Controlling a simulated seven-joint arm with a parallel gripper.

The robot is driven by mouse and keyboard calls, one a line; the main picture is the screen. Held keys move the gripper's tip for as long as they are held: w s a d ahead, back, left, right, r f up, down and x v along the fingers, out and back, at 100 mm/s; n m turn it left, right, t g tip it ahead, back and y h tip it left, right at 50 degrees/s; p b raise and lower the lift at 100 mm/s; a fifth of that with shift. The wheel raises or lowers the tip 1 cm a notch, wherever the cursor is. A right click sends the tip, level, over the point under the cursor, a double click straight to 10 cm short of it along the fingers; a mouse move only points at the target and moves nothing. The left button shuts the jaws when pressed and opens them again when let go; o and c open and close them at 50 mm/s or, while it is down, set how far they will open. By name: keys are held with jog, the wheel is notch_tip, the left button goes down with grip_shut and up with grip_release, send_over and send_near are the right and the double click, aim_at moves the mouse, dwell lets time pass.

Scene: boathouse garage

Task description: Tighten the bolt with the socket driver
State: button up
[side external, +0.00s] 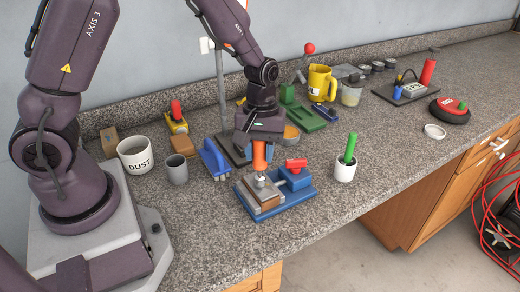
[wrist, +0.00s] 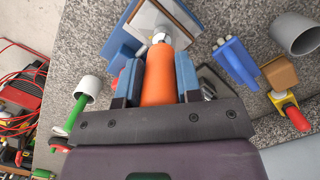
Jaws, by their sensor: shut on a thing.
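An orange-handled socket driver (side external: 259,157) stands upright in my gripper (side external: 259,146). In the wrist view, the orange handle (wrist: 158,82) sits between the two fingers of my gripper (wrist: 158,85), which are shut on it. The driver's metal socket end (wrist: 160,38) points at the plate. The bolt is hidden under or inside the socket, so I cannot tell how they meet. Below is a blue fixture (side external: 290,205) with a grey metal plate on a wooden block (side external: 262,198) and a red-handled clamp (side external: 296,163).
A white cup with a green-handled tool (side external: 344,172) stands right of the fixture. A blue brush-like tool (side external: 214,158), a grey cup (side external: 177,169) and a white DUST mug (side external: 136,155) stand left. The counter's front edge is close below the fixture.

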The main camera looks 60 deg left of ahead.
jog(key=m, duration=0.3)
jog(key=shift+m, duration=0.3)
jog(key=m, duration=0.3)
jog(key=shift+m+g+y, duration=0.3)
jog(key=shift+m, duration=0.1)
jog(key=m, duration=0.3)
jog(key=shift+a+m, duration=0.1)
jog(key=shift+m, duration=0.3)
jog(key=shift+y, duration=0.3)
